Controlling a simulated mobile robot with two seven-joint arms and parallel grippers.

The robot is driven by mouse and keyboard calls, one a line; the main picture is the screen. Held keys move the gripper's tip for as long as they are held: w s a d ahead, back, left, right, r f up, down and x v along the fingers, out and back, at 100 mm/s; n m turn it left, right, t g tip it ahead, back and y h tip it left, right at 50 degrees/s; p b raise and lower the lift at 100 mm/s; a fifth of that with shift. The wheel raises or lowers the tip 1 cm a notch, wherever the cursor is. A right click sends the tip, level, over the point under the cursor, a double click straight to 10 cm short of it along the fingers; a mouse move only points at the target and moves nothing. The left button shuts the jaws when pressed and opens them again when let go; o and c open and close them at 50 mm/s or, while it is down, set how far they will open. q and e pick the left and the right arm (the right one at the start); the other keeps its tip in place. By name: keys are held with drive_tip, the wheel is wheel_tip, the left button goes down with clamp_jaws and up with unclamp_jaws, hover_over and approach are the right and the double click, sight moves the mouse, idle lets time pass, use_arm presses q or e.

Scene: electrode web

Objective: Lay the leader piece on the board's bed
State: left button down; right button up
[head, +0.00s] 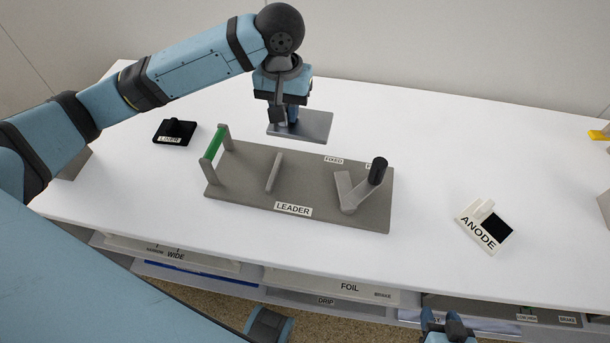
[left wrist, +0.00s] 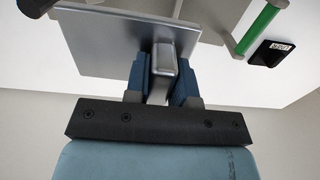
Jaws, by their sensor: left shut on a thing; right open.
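The leader piece, a flat silver plate (head: 315,125) with an upright grip, hangs level or nearly so behind the board's back edge in the head view. My left gripper (head: 291,116) is shut on its grip. The left wrist view shows the plate (left wrist: 105,42) and the grip between the blue fingers (left wrist: 163,78). The grey board (head: 240,190), labelled LEADER at its front, lies on the table. It carries a green bar between posts, a low crosspiece and an angled arm with a black knob. My right gripper (head: 446,326) is open at the bottom edge, partly cut off.
A small black labelled block (head: 175,132) stands left of the board. A cream ANODE piece (head: 484,226) with a black square lies to the right. Shelves with labelled items, including FOIL (head: 330,287), show below the front edge.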

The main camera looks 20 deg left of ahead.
use_arm(q)
wheel_tip(320, 180, down, 14)
drive_tip(key=shift+a+f+b, duration=0.1)
drive_tip(key=shift+b, duration=0.85)
wheel_tip(320, 180, down, 4)
drive_tip(key=shift+s+f+b, duration=0.1)
drive_tip(key=shift+f+b, duration=0.1)
drive_tip(key=shift+b, duration=0.1)
drive_tip(key=shift+f, duration=0.4)
drive_tip(key=c, duration=1.2)
unclamp_jaws()
drive_tip(key=shift+f, duration=0.1)
drive_tip(key=shift+c, duration=0.2)
